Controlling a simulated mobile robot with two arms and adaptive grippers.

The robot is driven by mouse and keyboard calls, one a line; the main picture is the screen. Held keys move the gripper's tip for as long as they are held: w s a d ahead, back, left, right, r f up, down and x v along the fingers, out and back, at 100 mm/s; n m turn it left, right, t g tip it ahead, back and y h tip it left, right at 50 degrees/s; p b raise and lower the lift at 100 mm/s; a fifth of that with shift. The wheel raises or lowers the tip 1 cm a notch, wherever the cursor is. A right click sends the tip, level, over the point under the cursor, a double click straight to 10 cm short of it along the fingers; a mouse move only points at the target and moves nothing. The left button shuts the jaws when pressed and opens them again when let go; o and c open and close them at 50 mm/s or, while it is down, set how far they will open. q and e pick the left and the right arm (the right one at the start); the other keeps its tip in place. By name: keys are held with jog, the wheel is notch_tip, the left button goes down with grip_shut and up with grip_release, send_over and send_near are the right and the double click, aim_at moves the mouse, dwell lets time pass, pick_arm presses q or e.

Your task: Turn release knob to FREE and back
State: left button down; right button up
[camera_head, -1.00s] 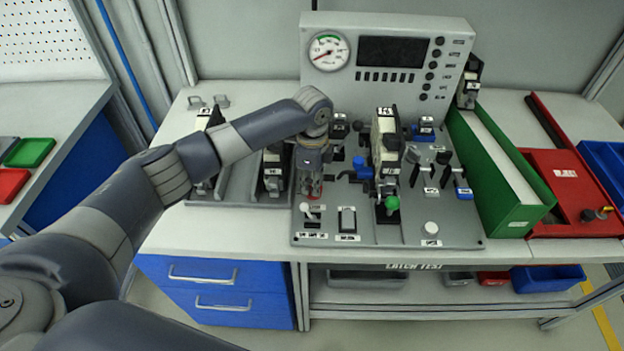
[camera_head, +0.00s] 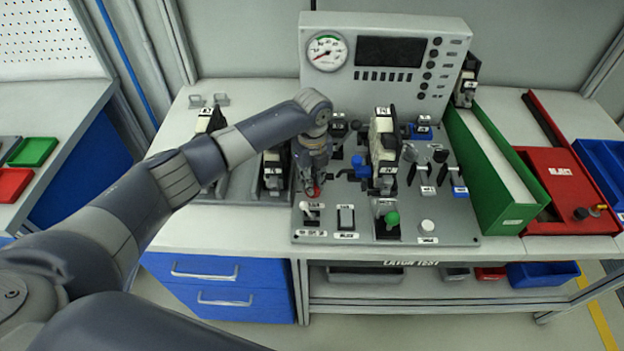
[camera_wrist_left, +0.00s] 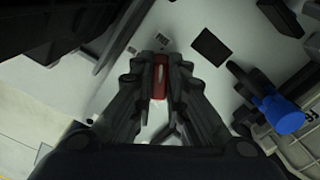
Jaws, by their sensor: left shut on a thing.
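The red release knob (camera_head: 314,191) sits at the left front of the grey test panel (camera_head: 462,228), mostly hidden by my gripper in the head view. My left gripper (camera_head: 308,182) points down over it and is shut on it. In the left wrist view the red knob (camera_wrist_left: 160,76) shows between the two fingertips (camera_wrist_left: 159,88), with a pale line along its top. The knob's FREE marking cannot be read. My right gripper is in neither view.
Close by on the panel are a toggle switch (camera_head: 308,211), a dark rocker (camera_head: 346,217), a green-knobbed lever (camera_head: 391,218) and a blue handle (camera_head: 360,168). An upright latch unit (camera_head: 384,145) stands to the right.

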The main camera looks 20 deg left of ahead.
pick_arm(q)
jog(key=shift+r+m, duration=0.15)
jog(key=shift+m, duration=0.15)
jog(key=c, duration=1.6)
grip_release()
notch_tip(320, 180, up, 12)
